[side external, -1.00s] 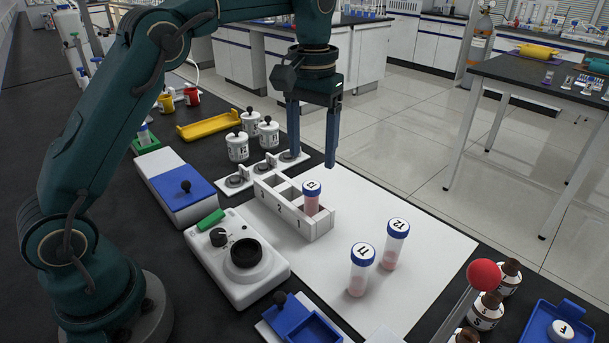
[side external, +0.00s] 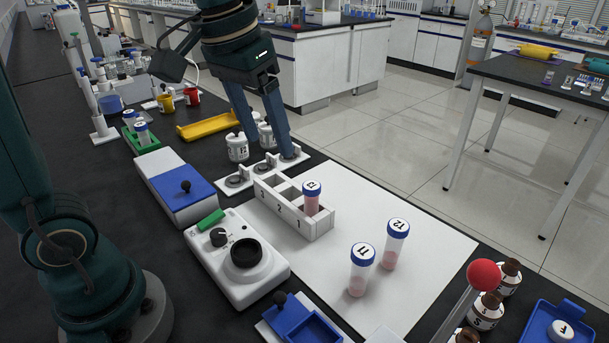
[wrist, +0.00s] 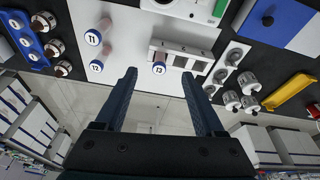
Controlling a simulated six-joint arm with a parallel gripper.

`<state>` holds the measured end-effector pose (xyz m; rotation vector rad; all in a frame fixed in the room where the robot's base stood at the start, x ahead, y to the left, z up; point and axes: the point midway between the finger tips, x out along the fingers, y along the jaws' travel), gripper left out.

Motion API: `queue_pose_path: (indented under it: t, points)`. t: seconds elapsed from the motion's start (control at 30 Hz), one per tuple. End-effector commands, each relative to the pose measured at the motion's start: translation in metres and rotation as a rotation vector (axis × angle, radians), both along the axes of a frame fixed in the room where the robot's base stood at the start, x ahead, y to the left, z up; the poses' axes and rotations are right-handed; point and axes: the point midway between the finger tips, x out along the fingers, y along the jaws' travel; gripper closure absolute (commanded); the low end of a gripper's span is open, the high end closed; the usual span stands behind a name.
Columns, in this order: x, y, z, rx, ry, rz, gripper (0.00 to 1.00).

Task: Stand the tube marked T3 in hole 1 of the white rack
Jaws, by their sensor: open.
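The tube marked T3 (side external: 312,200), with a blue cap and pink contents, stands upright in the white rack (side external: 318,230), in the end hole on the right in the side view. The rack's other holes look empty. My gripper (side external: 269,152) is open and empty, tilted, behind and left of the rack, apart from the tube. In the wrist view the T3 cap (wrist: 158,68) shows beyond the spread fingers.
Tubes T1 (side external: 361,270) and T2 (side external: 395,244) stand on the white mat (side external: 433,245) right of the rack. A white device with a black cup (side external: 245,255) sits in front. The mat's far right is clear.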

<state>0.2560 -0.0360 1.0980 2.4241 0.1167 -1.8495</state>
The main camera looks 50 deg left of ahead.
Motion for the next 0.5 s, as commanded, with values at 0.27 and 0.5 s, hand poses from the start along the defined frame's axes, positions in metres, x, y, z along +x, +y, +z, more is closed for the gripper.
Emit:
queue_pose_path:
  t: [0.27,0.5]
  points:
    - [-0.068,-0.004,-0.029,0.023,-0.149,-0.073,0.29]
    - [-0.095,-0.005,-0.056,0.037,-0.218,-0.108,0.29]
